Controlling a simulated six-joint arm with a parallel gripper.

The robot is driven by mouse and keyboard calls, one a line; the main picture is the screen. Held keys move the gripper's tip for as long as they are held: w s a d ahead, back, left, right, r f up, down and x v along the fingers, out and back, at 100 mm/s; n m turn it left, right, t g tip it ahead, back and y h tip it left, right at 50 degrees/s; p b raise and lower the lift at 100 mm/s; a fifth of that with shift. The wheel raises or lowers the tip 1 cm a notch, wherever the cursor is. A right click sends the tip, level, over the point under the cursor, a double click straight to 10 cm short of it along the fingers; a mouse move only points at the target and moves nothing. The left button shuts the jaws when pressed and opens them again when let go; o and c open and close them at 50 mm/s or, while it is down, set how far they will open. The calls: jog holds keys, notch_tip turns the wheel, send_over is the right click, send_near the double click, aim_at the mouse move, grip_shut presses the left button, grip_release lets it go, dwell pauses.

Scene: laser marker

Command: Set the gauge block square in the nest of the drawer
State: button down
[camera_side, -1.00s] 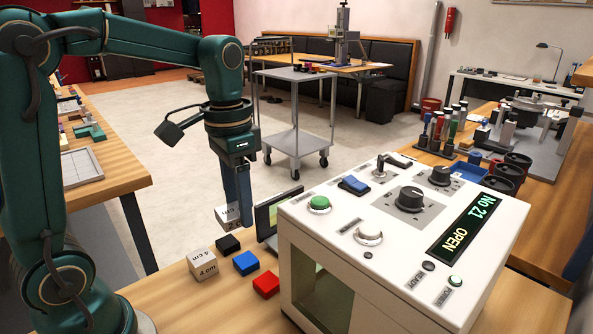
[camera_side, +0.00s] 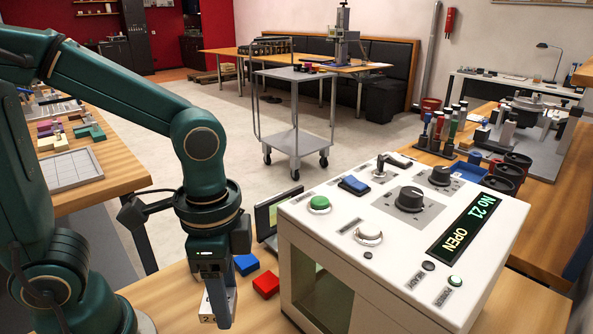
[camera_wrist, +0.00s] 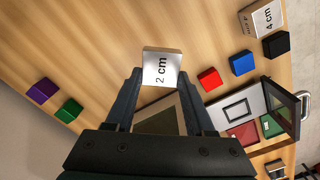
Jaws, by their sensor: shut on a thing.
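My gripper (camera_side: 218,309) is low at the near edge of the side view, shut on the small pale gauge block marked "2 cm" (camera_wrist: 162,67). The block (camera_side: 206,309) is partly hidden by a finger in the side view. In the wrist view it sits between the fingertips (camera_wrist: 160,78), its marked face toward the camera. What looks like the drawer (camera_wrist: 241,108), a pale tray with a square frame in it, lies to the right in the wrist view, apart from the block. A dark panel with a handle (camera_wrist: 304,106) stands at its right.
A larger "4 cm" block (camera_wrist: 264,18) and black (camera_wrist: 275,43), blue (camera_wrist: 242,63) and red (camera_wrist: 209,78) blocks lie on the wooden table. Purple (camera_wrist: 42,91) and green (camera_wrist: 69,110) blocks lie at left. The white marker machine (camera_side: 400,240) reads "OPEN".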

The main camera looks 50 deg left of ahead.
jog(key=w+d+f+m, duration=0.1)
jog(key=w+d+m, duration=0.3)
jog(key=d+m, duration=0.5)
jog(key=shift+m, duration=0.6)
jog(key=shift+a+f, duration=0.2)
jog(key=shift+f, duration=1.15)
jog(key=shift+a+f, duration=0.2)
jog(key=shift+f, duration=1.1)
jog(key=shift+a+f, duration=0.2)
jog(key=shift+f, duration=1.15)
jog(key=shift+f, duration=0.1)
jog(key=shift+c, duration=1.3)
grip_release()
notch_tip(320, 180, up, 11)
jog(key=shift+r, duration=0.65)
jog(key=shift+c, duration=1.1)
